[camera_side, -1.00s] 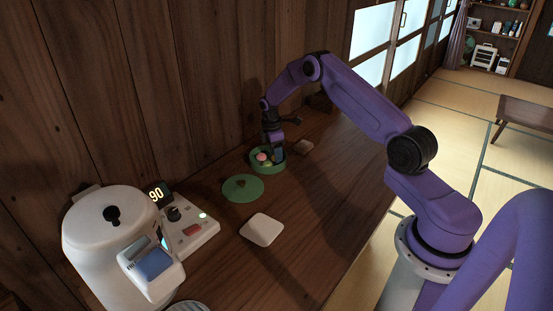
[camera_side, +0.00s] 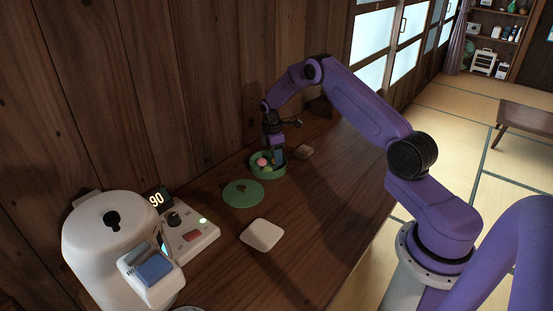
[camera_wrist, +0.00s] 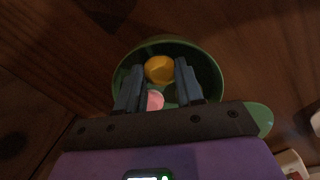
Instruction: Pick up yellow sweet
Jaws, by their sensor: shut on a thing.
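A round green bowl (camera_side: 255,172) stands on the wooden counter and holds the sweets. The yellow sweet (camera_wrist: 159,69) shows in the wrist view, between the tips of my gripper's dark fingers (camera_wrist: 160,74). My gripper (camera_side: 277,157) points down into the bowl in the side view, shut on the yellow sweet. A pink sweet (camera_wrist: 155,100) lies in the bowl nearer the wrist and is partly covered by a finger; it also shows in the side view (camera_side: 262,162). The fingers hide part of the bowl's inside.
A flat green lid (camera_side: 243,193) lies left of the bowl. A white square coaster (camera_side: 262,235) is nearer the front. A small brown block (camera_side: 304,152) sits right of the bowl. A white kettle-like machine (camera_side: 112,240) and control panel (camera_side: 192,237) stand at the left.

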